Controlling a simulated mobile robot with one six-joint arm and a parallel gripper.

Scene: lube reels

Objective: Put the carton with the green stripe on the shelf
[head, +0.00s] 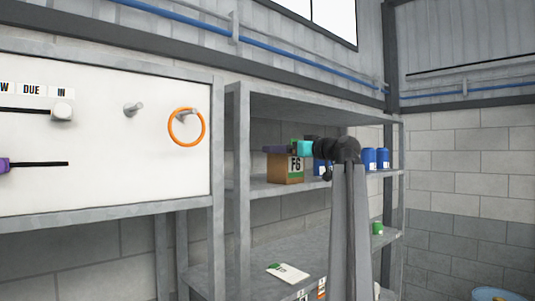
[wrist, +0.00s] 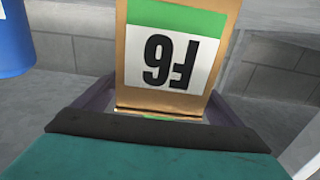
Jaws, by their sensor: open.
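The carton (head: 286,170) is brown, with a white "F6" label and a green stripe. It stands upright on the middle board of the grey shelf (head: 318,184), near its left end. It also fills the middle of the wrist view (wrist: 172,65), where its label appears upside down. My gripper (head: 277,149) is at the carton's top in the head view, with its purple jaws and teal body. In the wrist view the jaws (wrist: 165,100) are spread to either side of the carton, with gaps beside it. Whether they touch it I cannot tell.
Blue cans (head: 376,159) stand on the same board to the right. One blue can (wrist: 12,40) shows at left in the wrist view. A green can (head: 377,228) and a flat card (head: 288,272) are on the lower board. A white board (head: 100,140) with an orange ring (head: 187,127) is left.

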